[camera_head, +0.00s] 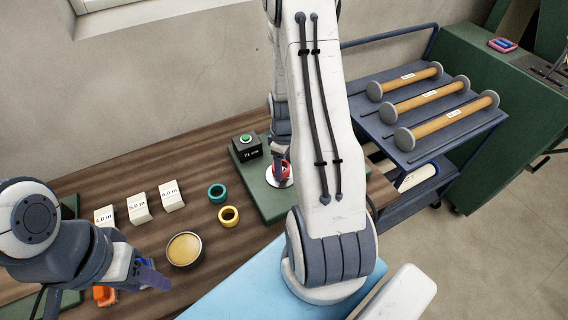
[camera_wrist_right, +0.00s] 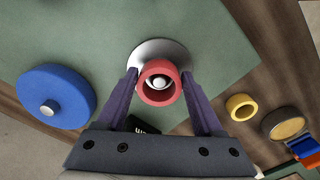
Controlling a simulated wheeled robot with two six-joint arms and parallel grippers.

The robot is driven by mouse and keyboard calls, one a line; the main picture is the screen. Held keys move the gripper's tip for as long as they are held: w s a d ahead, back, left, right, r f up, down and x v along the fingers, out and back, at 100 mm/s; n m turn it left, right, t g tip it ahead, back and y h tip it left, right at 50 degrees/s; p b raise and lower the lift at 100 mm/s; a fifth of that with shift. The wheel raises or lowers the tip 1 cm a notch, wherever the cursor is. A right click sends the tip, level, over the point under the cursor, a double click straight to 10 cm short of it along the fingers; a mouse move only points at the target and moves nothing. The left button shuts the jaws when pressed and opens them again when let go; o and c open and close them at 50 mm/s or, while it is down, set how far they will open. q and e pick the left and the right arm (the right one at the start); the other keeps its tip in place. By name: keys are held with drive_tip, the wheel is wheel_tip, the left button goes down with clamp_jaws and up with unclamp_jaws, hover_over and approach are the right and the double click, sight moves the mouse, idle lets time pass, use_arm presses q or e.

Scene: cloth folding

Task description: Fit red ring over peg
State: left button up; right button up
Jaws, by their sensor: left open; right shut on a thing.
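The red ring (camera_wrist_right: 160,93) is between the fingertips of my right gripper (camera_wrist_right: 158,84), which is shut on it. The pale rounded tip of the peg (camera_wrist_right: 160,83) shows inside the ring's hole, over a round whitish base plate (camera_wrist_right: 146,52). How far down the peg the ring sits cannot be told. In the head view the red ring (camera_head: 285,168) shows small at my right gripper (camera_head: 280,173), partly hidden by my arm. My left gripper (camera_head: 150,276) is open and empty at the lower left, beside an orange object (camera_head: 104,296).
A teal ring (camera_head: 217,193), a yellow ring (camera_head: 228,216) and a round tin (camera_head: 184,249) lie on the wooden table (camera_head: 180,214). White labelled blocks (camera_head: 138,207) stand behind. A blue disc (camera_wrist_right: 56,96) lies nearby.

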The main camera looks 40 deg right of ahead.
drive_tip(key=shift+f+b, duration=0.3)
drive_tip(key=shift+f, duration=0.2)
idle(0.4)
drive_tip(key=o, duration=1.3)
drive_tip(key=shift+o, duration=0.2)
drive_tip(key=shift+r, duration=0.15)
wheel_tip(320, 180, up, 10)
drive_tip(key=shift+b, duration=0.35)
drive_tip(key=shift+r, duration=0.1)
